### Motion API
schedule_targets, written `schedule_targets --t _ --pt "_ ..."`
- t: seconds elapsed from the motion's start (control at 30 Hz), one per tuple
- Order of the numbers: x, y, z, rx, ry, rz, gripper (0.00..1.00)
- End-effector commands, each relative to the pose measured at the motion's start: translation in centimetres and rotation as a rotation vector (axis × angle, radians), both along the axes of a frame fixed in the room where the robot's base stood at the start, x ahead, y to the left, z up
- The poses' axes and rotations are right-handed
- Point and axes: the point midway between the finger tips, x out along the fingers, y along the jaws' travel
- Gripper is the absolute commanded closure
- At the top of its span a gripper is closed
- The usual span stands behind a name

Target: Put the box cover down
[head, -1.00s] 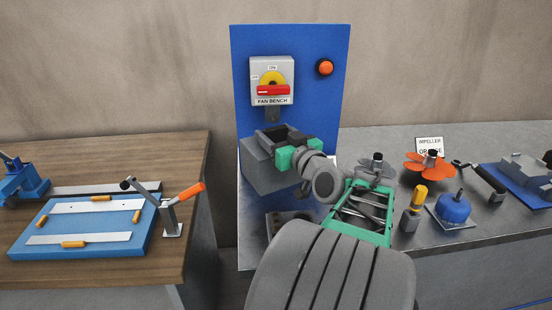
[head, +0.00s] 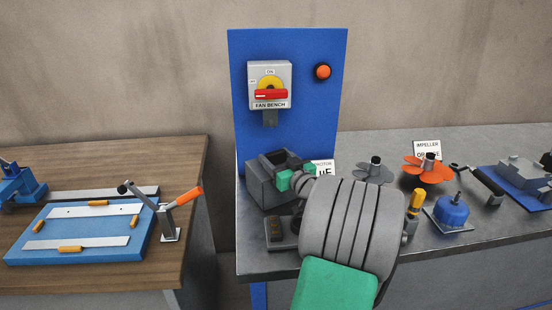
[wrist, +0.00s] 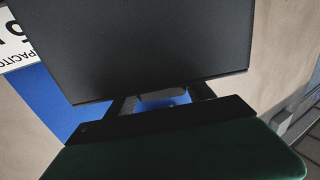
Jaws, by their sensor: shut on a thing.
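The box cover (head: 262,186) is a dark grey, box-like shell with a dark hollow showing at its top. It is at the bench's left end, in front of the blue panel. My gripper (head: 293,178), with green fingers, is shut on its right side. I cannot tell whether the cover touches the bench or hangs just above it. In the wrist view the cover (wrist: 150,45) fills the upper middle as a dark, slightly tilted plate beyond the gripper. The fingertips are mostly hidden there.
A small dark unit (head: 283,234) sits on the bench in front of the cover. The blue panel (head: 315,120) stands behind, with a red-handled switch (head: 270,93). A white sign (head: 324,168), grey fan (head: 371,172) and orange impeller (head: 428,170) are rightward. My arm hides the bench middle.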

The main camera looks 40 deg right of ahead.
Motion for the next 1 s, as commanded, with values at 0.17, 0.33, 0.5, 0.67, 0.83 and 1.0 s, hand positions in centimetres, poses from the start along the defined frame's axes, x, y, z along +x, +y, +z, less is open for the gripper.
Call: schedule_targets --t 0.17,0.33,0.5,0.67,0.83,1.0 --pt "0.0 0.0 -0.5 -0.001 -0.001 0.0 1.0" --pt "0.0 0.0 -1.0 0.002 0.002 0.0 1.0" --pt "0.0 0.0 -1.6 0.007 0.007 -0.001 1.0" --pt "-0.1 0.1 -2.0 0.013 0.014 -0.002 0.3" --pt "-0.1 0.0 -2.2 0.014 0.015 -0.002 0.17" --pt "-0.1 0.1 -2.3 0.015 0.016 -0.001 0.17"
